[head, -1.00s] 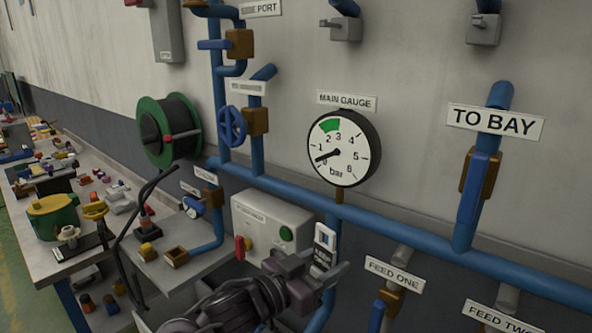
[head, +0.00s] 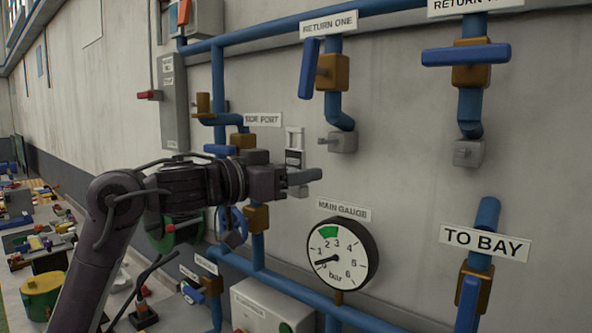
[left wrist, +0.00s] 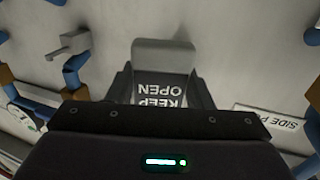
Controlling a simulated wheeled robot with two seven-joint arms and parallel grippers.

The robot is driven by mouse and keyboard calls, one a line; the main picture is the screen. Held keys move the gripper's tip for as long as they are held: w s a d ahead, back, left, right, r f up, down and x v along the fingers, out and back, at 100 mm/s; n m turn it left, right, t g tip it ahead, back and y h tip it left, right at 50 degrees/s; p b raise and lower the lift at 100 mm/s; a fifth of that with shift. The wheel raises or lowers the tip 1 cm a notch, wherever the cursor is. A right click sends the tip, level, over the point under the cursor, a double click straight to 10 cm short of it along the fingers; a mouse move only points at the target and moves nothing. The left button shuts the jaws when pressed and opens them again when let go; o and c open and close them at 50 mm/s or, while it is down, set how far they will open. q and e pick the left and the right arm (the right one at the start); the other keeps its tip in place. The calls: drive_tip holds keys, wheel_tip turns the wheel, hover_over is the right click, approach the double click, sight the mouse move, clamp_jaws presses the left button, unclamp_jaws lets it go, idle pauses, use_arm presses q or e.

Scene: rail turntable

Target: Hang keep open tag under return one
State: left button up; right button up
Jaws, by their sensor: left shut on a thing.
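My left gripper (head: 298,182) is shut on the tag (head: 294,157), which stands up from the fingers in front of the wall. In the left wrist view the tag (left wrist: 160,88) reads KEEP OPEN, upside down, between the fingers. The RETURN ONE sign (head: 329,24) is above and to the right of the gripper. Below it are a brown valve (head: 333,72) with a blue handle (head: 309,68) and a grey block with a peg (head: 342,142). The tag is left of this peg and looks apart from it. My right gripper is not in view.
The main gauge (head: 342,254) is below the gripper. The SIDE PORT sign (head: 263,120) and its valve are close on the left. A second return valve (head: 471,62) with its own grey block (head: 468,153) is at right. Bare wall lies between.

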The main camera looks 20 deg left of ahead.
use_arm(q)
drive_tip(key=shift+w+d+f+p, duration=0.25)
drive_tip(key=shift+w+d, duration=0.45)
drive_tip(key=shift+w, duration=0.9)
drive_tip(key=shift+w+d+f+p, duration=0.25)
drive_tip(key=shift+w+d, duration=0.4)
drive_tip(key=shift+w, duration=0.95)
drive_tip(key=shift+w+d+f+p, duration=0.25)
drive_tip(key=shift+w+d, duration=0.45)
drive_tip(key=shift+w, duration=0.9)
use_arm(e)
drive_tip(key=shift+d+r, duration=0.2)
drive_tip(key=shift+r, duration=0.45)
use_arm(q)
drive_tip(key=o, duration=1)
